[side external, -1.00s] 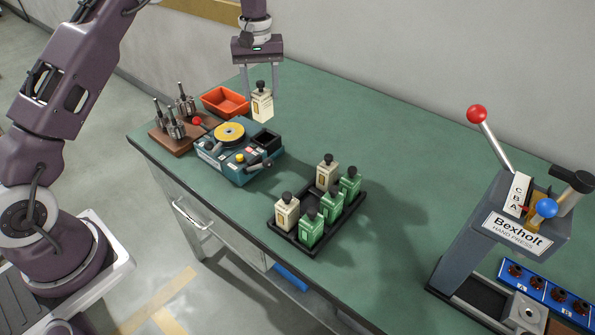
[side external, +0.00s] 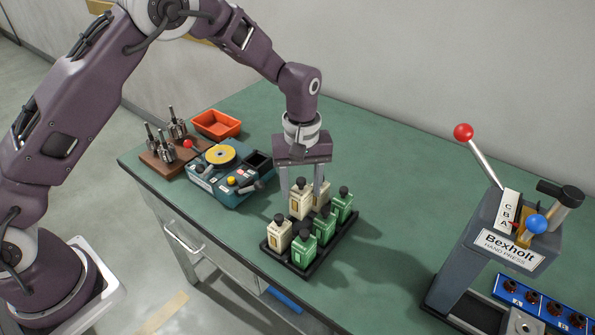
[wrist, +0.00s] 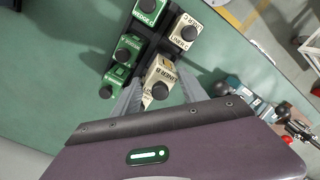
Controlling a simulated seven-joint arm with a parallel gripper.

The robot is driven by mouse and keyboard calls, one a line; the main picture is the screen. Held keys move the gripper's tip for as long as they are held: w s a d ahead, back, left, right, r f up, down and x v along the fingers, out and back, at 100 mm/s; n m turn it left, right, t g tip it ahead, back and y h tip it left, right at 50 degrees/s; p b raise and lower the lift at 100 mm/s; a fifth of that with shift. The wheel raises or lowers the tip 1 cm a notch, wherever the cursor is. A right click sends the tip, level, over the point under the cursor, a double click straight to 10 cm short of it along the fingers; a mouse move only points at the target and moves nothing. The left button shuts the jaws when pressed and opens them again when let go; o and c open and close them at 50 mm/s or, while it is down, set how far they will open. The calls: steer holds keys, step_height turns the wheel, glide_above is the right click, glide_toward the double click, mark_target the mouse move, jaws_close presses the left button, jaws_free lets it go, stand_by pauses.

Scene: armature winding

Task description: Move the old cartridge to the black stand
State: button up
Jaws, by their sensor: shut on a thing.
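My gripper (side external: 304,190) points down over the black stand (side external: 308,268). It is shut on a cream cartridge (side external: 300,204) with a black knob, which also shows between the fingers in the wrist view (wrist: 158,74). The held cartridge is upright, between two other cream cartridges in the stand's left row, and looks slightly higher than them. One is at the front (side external: 279,236); the rear one is partly hidden behind the held cartridge and a finger. Several green cartridges (side external: 303,248) fill the right row. The held cartridge's bottom is hidden, so contact with the stand is unclear.
A teal winding device (side external: 226,182) with a yellow disc stands to the left, with an orange tray (side external: 217,124) and a wooden block of armatures (side external: 166,158) behind it. The grey hand press (side external: 490,245) stands at the right. The green table is clear between stand and press.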

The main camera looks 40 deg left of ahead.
steer(key=shift+f, duration=1.05)
steer(key=shift+f, duration=1.35)
steer(key=o, duration=1.6)
steer(key=shift+c, duration=0.2)
steer(key=shift+r, duration=0.15)
steer(key=shift+r, duration=2.15)
